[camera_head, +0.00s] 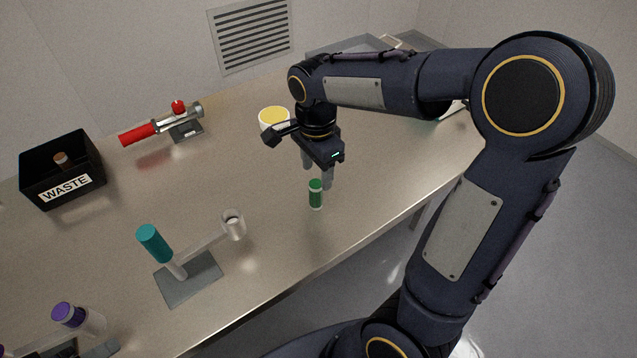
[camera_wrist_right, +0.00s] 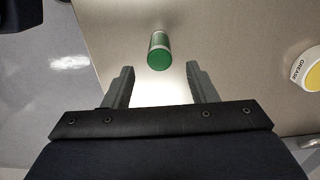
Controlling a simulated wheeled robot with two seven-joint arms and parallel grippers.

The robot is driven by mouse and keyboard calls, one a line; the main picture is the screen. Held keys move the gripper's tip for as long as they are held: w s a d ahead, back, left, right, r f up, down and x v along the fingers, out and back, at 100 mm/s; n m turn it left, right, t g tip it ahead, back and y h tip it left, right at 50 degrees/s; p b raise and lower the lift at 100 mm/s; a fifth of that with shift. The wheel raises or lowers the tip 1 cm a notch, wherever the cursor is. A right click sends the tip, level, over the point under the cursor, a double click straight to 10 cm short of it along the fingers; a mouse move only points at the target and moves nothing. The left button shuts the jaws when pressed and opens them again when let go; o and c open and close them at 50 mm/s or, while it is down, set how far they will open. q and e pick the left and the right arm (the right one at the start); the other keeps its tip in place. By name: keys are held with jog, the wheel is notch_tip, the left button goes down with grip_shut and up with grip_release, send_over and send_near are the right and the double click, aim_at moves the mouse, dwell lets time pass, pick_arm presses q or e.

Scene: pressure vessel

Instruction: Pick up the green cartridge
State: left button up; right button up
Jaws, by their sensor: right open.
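In the right wrist view the cartridge (camera_wrist_right: 159,51) lies beyond the fingertips, roughly centred between the two fingers. The right gripper (camera_wrist_right: 160,70) is open and empty, and its fingers are apart from the cartridge. My left gripper is in neither view.
A grease tub (camera_head: 274,118) with a yellow top stands behind my right gripper. A stand with a teal-capped piece (camera_head: 155,243) is at front left, near a purple-capped item (camera_head: 78,317). A black waste bin (camera_head: 62,170) and a red-handled device (camera_head: 163,128) stand farther back. The table's front edge is close to the cartridge.

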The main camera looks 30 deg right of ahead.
aim_at(316, 183)
notch_tip(316, 183, down, 7)
jog(key=shift+a+f+p, duration=0.15)
jog(key=shift+p, duration=0.25)
jog(key=shift+c, duration=0.3)
jog(key=c, duration=1)
